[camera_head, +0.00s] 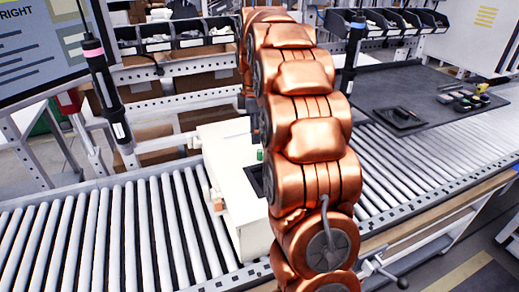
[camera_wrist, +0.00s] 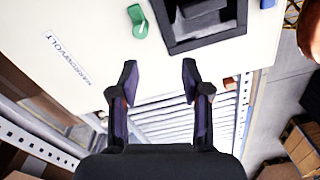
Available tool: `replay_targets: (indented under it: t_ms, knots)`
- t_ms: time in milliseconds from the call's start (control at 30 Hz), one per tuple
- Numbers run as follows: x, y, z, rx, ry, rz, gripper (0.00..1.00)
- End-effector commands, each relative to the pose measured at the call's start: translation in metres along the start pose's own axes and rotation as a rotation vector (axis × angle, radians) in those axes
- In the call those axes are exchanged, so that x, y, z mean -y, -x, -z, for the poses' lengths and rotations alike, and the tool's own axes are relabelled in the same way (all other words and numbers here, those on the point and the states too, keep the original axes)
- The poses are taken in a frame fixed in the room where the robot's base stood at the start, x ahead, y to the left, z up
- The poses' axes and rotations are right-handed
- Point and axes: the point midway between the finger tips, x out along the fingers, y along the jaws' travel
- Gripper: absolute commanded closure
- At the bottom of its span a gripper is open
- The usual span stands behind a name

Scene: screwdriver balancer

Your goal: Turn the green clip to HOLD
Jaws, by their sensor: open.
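A green clip (camera_wrist: 139,22) sits on the cream-white panel (camera_wrist: 85,35) near the top of the wrist view. It has a small upright part and a rounded base. I cannot read any HOLD mark beside it. A small green spot (camera_head: 260,155) shows on the white box (camera_head: 225,150) in the head view, partly beside my arm. My gripper (camera_wrist: 160,82) is open and empty, its two dark fingers apart. In the wrist view, its fingertips lie below the clip, with a visible gap. My arm hides the gripper in the head view.
A black square recess (camera_wrist: 205,20) is right of the clip. The box stands on a roller conveyor (camera_head: 120,235). Two hanging screwdrivers (camera_head: 104,85) (camera_head: 350,55) flank my arm. A dark tray (camera_head: 410,92) holds small items.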

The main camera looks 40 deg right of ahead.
Motion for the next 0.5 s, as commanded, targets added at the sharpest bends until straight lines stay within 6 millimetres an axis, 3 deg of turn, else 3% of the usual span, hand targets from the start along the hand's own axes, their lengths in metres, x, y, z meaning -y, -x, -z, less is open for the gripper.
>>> replay_targets:
  t_ms: [200,500]
  knots:
    - [-0.024,-0.004,-0.015,0.0,0.061,-0.011,0.53]
    - [-0.026,-0.017,-0.017,0.002,0.073,-0.006,0.53]
